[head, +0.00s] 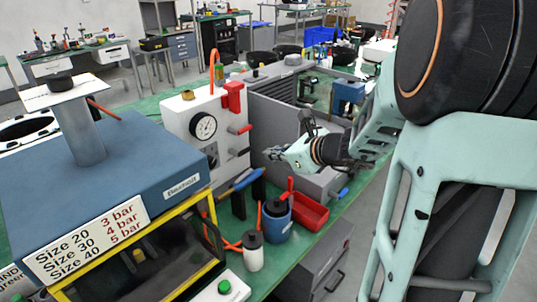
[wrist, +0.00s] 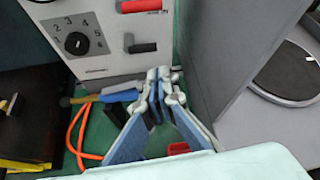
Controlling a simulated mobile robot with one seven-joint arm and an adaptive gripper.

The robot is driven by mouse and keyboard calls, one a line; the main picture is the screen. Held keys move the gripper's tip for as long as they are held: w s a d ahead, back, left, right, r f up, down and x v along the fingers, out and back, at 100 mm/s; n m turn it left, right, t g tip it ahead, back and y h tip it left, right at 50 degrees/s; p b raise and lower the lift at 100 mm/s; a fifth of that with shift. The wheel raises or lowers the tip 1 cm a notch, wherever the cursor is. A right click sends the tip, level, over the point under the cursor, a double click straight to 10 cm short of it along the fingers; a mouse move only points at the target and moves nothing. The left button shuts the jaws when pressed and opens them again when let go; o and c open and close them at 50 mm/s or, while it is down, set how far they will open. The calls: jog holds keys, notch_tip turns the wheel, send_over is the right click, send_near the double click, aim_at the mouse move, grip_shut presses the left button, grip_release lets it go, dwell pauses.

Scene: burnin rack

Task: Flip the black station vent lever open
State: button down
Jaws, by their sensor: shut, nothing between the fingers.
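The black station vent lever (wrist: 142,48) sticks out sideways from the white station panel (wrist: 95,20), just below a red-handled lever (wrist: 140,6). In the head view the black lever (head: 243,153) shows small on the panel's right side, under the red handle (head: 240,129). My gripper (head: 270,153) is to the right of the panel, its fingertips pointing left toward the black lever with a visible gap. In the wrist view my gripper (wrist: 164,78) has its fingertips together and empty, a little below and right of the black lever in the picture.
A grey upright panel (wrist: 225,50) stands close on the right of my fingers. A blue-handled tool (wrist: 120,96) and orange cable (wrist: 78,135) lie below the panel. A red bin (head: 308,212) and blue pot (head: 277,221) stand on the green bench below my gripper.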

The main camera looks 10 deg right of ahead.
jog(key=x, duration=0.8)
jog(key=shift+b, duration=0.35)
jog(key=shift+w+a+b, duration=0.1)
jog(key=shift+w+b, duration=0.1)
jog(key=shift+b, duration=0.3)
jog(key=shift+r+n+b, duration=0.1)
jog(key=shift+n+b, duration=0.2)
jog(key=shift+b, duration=0.25)
